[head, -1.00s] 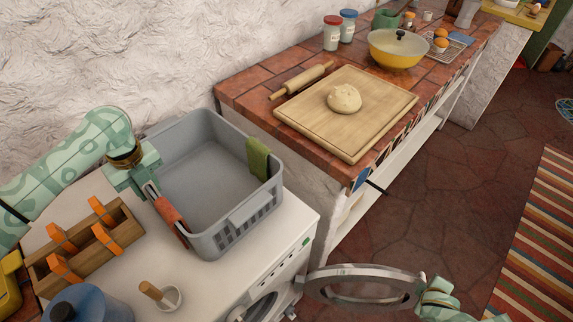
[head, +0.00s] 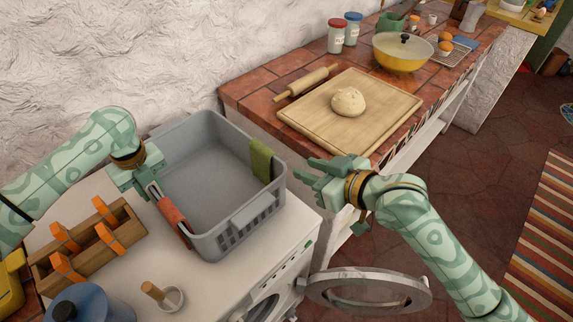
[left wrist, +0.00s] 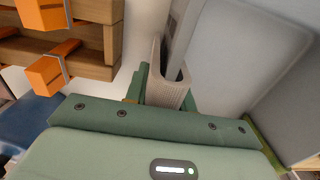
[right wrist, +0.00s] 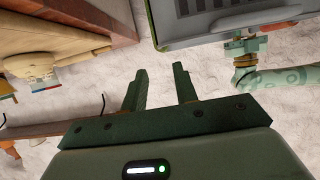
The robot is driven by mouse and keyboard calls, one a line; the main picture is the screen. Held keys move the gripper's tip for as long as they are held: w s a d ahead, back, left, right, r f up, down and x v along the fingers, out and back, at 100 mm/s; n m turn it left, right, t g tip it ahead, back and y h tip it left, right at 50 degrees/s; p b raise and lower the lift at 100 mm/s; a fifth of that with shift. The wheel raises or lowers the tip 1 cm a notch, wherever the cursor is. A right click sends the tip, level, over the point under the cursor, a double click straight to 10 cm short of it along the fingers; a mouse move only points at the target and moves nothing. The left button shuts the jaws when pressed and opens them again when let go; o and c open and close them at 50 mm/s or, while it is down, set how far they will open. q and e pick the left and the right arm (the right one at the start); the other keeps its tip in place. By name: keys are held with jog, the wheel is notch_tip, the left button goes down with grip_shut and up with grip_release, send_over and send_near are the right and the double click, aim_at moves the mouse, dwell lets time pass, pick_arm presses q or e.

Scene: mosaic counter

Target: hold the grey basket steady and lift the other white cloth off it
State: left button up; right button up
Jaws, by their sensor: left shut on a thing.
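The grey basket (head: 205,165) stands upright on a white washer-like top, its inside empty. A rust-orange cloth (head: 174,213) hangs over its left rim and a green cloth (head: 261,161) over its right rim.
A wooden holder (head: 88,243) with orange-handled items and a blue canister (head: 90,305) stand left and in front. Behind, a brick counter holds a board (head: 350,112) with dough. The round washer door (head: 368,290) hangs open.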

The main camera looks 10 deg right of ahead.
aim_at(275, 157)
jog(key=x, duration=1.2)
jog(key=shift+r, duration=0.1)
jog(key=shift+s, duration=0.1)
grip_shut()
grip_release()
jog(key=shift+s, duration=0.1)
jog(key=v, duration=1.2)
